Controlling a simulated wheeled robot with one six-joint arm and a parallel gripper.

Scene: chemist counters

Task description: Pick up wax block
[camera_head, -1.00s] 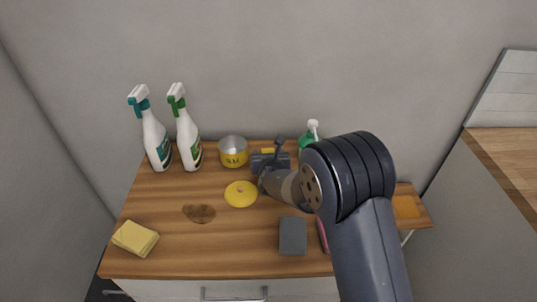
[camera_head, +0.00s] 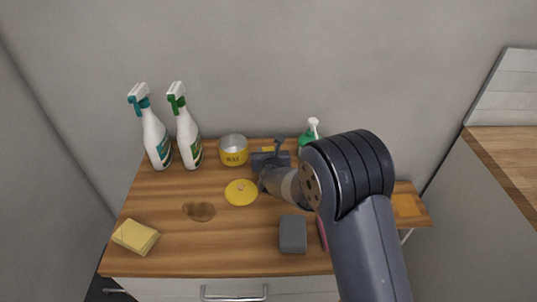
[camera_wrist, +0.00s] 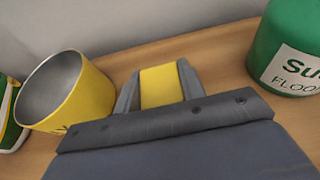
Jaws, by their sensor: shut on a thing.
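The wax block, a yellow block (camera_wrist: 161,86), sits between the two grey fingers of my gripper (camera_wrist: 158,70) in the wrist view. My gripper is shut on it. In the head view, only a small yellow piece of the block (camera_head: 267,149) shows behind my gripper (camera_head: 270,157), near the back of the wooden counter. Most of the block is hidden there by my gripper. I cannot tell whether its underside touches the counter.
A yellow tin (camera_head: 233,151) stands close left of my gripper, a green bottle (camera_head: 306,142) to its right. Two spray bottles (camera_head: 156,140) stand at back left. A yellow lid (camera_head: 241,192), brown stain (camera_head: 199,211), yellow sponge (camera_head: 135,237) and grey block (camera_head: 292,235) lie in front.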

